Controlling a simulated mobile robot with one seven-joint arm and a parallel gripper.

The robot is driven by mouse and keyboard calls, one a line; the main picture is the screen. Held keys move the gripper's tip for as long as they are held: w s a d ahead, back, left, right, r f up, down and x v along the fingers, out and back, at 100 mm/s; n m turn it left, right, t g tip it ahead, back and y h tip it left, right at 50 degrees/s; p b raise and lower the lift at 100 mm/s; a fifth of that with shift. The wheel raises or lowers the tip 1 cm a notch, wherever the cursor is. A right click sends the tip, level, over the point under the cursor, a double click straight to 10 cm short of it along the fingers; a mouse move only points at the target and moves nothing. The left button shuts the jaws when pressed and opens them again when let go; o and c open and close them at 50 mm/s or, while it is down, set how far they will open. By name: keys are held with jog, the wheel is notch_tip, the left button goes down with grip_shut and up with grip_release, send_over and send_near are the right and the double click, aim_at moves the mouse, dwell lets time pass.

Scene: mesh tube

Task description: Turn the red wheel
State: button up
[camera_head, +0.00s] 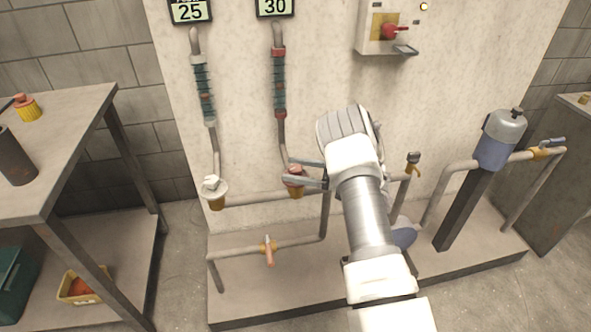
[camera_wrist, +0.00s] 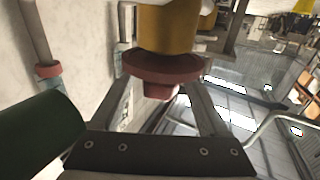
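The red wheel (camera_wrist: 165,68) sits on a yellow valve body (camera_wrist: 168,28) in the wrist view. In the head view the red wheel (camera_head: 295,170) is at the lower end of the middle pipe, partly hidden by my gripper (camera_head: 305,173). My gripper comes in from the right, with its fingers spread. In the wrist view the fingers of my gripper (camera_wrist: 160,92) point at the wheel, one towards each side, with a wide gap between them. The wheel's rim hides the fingertips, so I cannot tell whether they touch it.
A white-topped valve (camera_head: 214,190) stands left of the red wheel. An orange-handled lever (camera_head: 268,251) is on the low pipe. A switch box (camera_head: 390,27) hangs on the wall panel. A grey-blue tank (camera_head: 497,140) stands right, and a metal table (camera_head: 62,120) left.

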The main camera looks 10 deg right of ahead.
jog(key=shift+d, duration=0.1)
jog(key=p+v, duration=0.3)
jog(key=v, duration=1.4)
jog(key=shift+d+r, duration=0.1)
